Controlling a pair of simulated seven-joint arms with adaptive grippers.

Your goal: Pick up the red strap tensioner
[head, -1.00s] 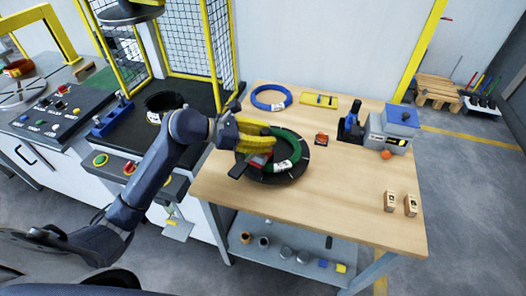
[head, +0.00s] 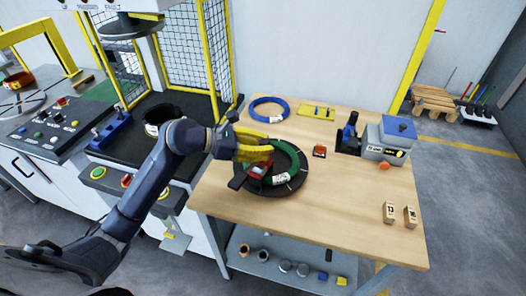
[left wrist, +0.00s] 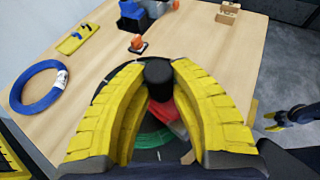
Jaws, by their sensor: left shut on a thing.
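The red strap tensioner (head: 259,170) is at the left part of the green coil (head: 291,158) on a dark round base on the table. My left gripper (head: 262,153), with yellow fingers, is shut on it. In the left wrist view the tensioner's red body (left wrist: 166,114) and a black round end (left wrist: 158,71) sit between the two fingers. The fingers hide part of it, and I cannot tell whether it touches the coil. What looks like my right gripper (left wrist: 288,117) shows small at the right edge of the left wrist view, beyond the table; its jaws are unclear.
A blue coil (head: 269,109) and a yellow tray (head: 318,112) lie at the back. A small orange-red item (head: 319,151) is right of the green coil. A grey-blue device (head: 388,138) stands at the back right, with wooden blocks (head: 390,212) in front. The table's front middle is clear.

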